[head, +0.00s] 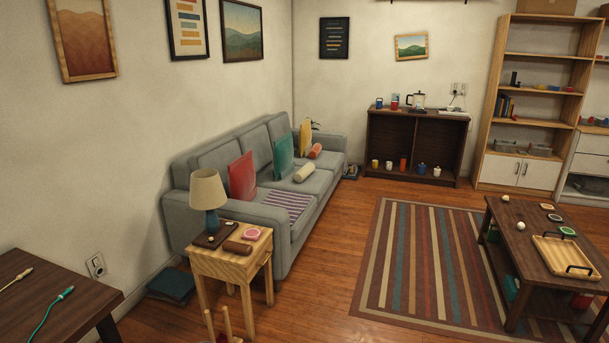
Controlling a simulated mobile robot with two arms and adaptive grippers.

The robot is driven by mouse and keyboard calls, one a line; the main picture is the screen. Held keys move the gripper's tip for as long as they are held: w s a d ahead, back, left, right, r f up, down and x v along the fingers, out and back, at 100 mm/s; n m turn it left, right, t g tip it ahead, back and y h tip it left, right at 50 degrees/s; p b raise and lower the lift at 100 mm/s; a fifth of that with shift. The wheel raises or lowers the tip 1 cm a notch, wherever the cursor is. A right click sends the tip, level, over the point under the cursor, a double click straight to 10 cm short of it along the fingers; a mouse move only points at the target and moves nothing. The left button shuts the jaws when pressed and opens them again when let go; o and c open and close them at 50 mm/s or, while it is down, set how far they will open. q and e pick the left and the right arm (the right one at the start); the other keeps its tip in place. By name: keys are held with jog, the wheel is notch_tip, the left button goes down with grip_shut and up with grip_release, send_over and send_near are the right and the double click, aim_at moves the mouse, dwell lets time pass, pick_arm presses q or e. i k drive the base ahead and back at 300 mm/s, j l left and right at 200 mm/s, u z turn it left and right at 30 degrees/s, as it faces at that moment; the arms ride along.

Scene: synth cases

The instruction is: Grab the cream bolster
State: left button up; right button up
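The cream bolster (304,172) is a short, pale cylinder. It lies on the seat of the grey sofa (210,196), toward the far half, in front of a green cushion (283,153). An orange-pink bolster (315,151) lies farther along the seat, beside a yellow cushion (305,137). A red cushion (242,177) leans at the near end, by a striped purple cloth (285,205). Neither of my grippers shows in the head view.
A wooden side table (235,263) with a lamp (209,196) stands at the sofa's near end. A dark table (60,306) is at the lower left. A striped rug (425,258) and a coffee table (525,254) are on the right. Wooden floor between sofa and rug is clear.

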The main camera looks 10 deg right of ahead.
aim_at(303, 173)
jog(key=i+l+z, duration=0.45)
jog(key=i, duration=0.25)
jog(key=i+z, duration=0.45)
jog(key=i, duration=1.75)
jog(key=i+u, duration=0.1)
jog(key=i, duration=1)
jog(key=i+l, duration=0.1)
jog(key=i, duration=0.95)
jog(key=j+u, duration=0.05)
